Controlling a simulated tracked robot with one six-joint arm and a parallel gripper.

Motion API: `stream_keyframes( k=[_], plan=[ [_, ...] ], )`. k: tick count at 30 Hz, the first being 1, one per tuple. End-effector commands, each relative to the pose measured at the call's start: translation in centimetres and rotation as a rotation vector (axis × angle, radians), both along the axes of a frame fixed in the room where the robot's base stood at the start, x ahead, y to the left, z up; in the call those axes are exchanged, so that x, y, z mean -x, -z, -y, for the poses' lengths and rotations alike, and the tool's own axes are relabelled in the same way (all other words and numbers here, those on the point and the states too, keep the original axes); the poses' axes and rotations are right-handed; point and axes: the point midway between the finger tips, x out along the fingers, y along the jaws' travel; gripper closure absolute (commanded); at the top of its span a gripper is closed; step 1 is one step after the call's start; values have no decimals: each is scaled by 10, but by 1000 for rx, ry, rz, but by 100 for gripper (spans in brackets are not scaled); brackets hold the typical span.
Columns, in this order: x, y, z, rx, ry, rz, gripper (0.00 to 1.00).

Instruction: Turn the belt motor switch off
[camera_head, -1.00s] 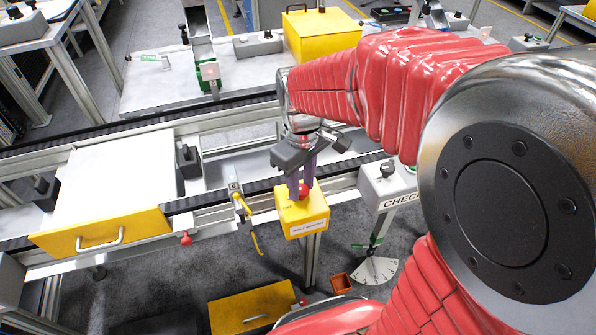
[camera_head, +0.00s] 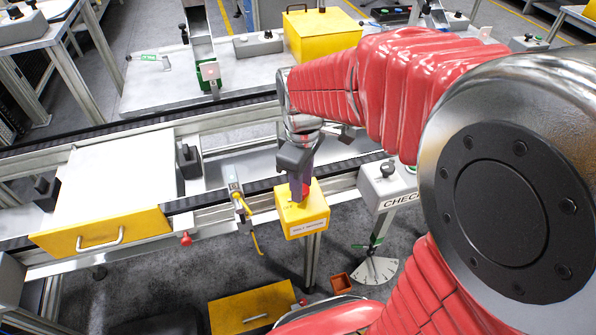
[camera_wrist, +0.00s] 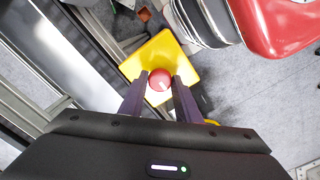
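The belt motor switch is a yellow box (camera_head: 303,217) with a red knob (camera_head: 304,190) on top and a white label on its front. It sits at the front edge of the conveyor. My gripper (camera_head: 299,190) points down at the box from above. In the wrist view the red knob (camera_wrist: 159,80) with a pale mark lies between the two purple fingertips, on the yellow box (camera_wrist: 172,58). The fingers stand on both sides of the knob, close to it. I cannot tell whether they touch it.
A yellow drawer front (camera_head: 105,232) with a white top is at the left of the conveyor. A grey box with a black knob (camera_head: 387,170) marked CHECK stands to the right. A yellow lever (camera_head: 248,222) hangs just left of the switch. A yellow case (camera_head: 323,35) stands behind.

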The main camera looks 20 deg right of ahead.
Motion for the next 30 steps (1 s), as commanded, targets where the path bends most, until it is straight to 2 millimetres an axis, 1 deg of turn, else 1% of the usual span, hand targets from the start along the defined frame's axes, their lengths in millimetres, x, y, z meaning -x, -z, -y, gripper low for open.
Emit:
stream_keyframes(
  k=[1, 7, 17, 20, 23, 30],
  plan=[
    [0, 0, 0, 1, 0, 1, 67],
    [0, 0, 0, -1, 1, 1, 52],
    [0, -2, 0, 0, 2, 1, 52],
    [-1, -9, 0, -1, 2, 2, 52],
    [-1, -20, 0, -1, 2, 4, 52],
    [-1, -60, 0, -1, 2, 4, 52]
  ],
)
